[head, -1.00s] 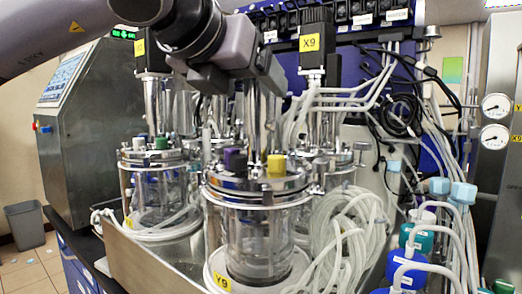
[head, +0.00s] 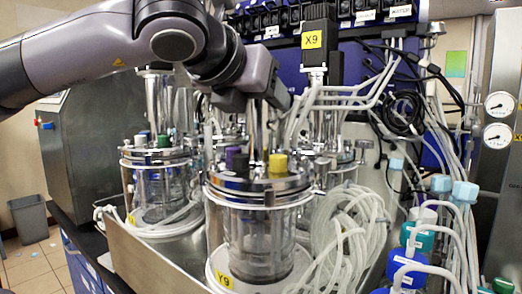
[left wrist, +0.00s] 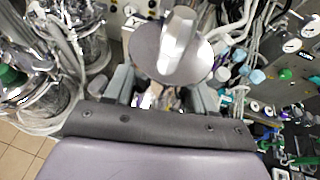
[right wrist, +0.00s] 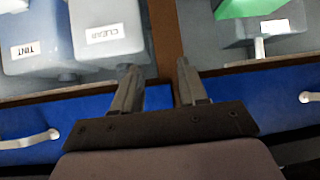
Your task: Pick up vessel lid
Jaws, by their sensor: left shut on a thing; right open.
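The front vessel labelled Y9 (head: 258,235) is a clear glass cylinder in the head view. Its shiny metal lid (head: 235,187) carries a purple cap (head: 236,160), a yellow cap (head: 278,164) and a metal post in the middle. My left gripper (head: 258,108) is over this lid, shut on its upright post; the fingertips are mostly hidden. In the left wrist view a shiny metal cylinder and round plate (left wrist: 172,55) lie ahead of the fingers. The lid appears level on the vessel; I cannot tell if a gap exists. My right gripper (right wrist: 157,85) is open and empty.
A second vessel (head: 160,185) stands behind left. An X9 motor block (head: 318,50) rises behind. Coiled white tubing (head: 350,235) lies right of the front vessel, near blue and green bottles (head: 405,272). Labelled containers (right wrist: 105,30) and blue drawer fronts (right wrist: 30,125) lie before my right gripper.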

